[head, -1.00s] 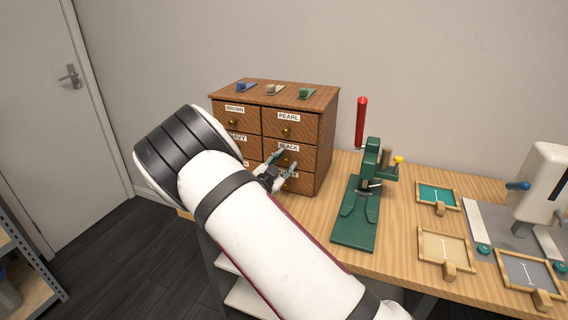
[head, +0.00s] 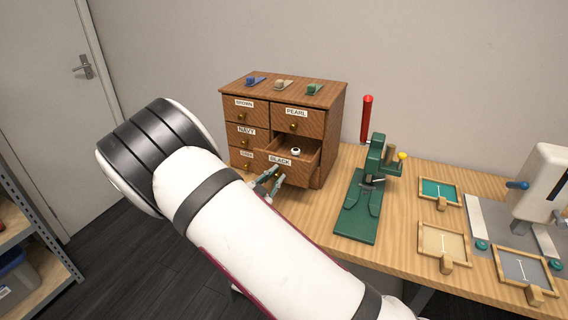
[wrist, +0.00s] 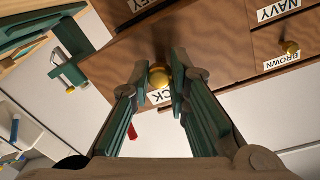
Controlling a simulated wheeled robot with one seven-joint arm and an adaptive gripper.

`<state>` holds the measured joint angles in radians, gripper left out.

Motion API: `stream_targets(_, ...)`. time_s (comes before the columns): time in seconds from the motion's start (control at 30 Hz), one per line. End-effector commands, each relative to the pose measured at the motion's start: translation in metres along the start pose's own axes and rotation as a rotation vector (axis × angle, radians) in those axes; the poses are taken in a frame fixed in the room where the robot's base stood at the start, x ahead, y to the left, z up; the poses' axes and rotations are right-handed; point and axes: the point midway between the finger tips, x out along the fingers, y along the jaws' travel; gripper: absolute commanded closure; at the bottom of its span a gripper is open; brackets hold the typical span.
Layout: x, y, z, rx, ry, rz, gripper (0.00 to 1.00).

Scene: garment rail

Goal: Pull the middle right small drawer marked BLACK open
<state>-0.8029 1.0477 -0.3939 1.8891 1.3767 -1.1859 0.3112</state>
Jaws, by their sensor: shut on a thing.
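The small drawer marked BLACK (head: 303,167) sits in the middle right of the brown wooden cabinet (head: 335,130). It stands pulled well out, and a white spool-like item (head: 296,151) shows inside it. My gripper (head: 270,178) is in front of this drawer. In the wrist view my gripper (wrist: 168,72) has its two green fingers on either side of the round brass knob (wrist: 159,76), shut on it. The BLACK label is partly hidden behind the fingers there. The drawer below BLACK is hidden in the head view.
The PEARL drawer (head: 305,124), BROWN drawer (head: 246,115) and NAVY drawer (head: 240,137) are closed. A green press with a red handle (head: 367,118) stands right of the cabinet. Several small framed trays lie further right on the wooden bench (head: 406,205).

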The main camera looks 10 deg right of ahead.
Motion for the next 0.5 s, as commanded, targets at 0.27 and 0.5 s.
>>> stream_targets(0.27,-0.009,0.0008,-0.001,0.001,0.003,0.0,1.0)
stream_targets(0.5,-0.0087,0.0008,-0.0009,0.001,0.003,0.0,0.62)
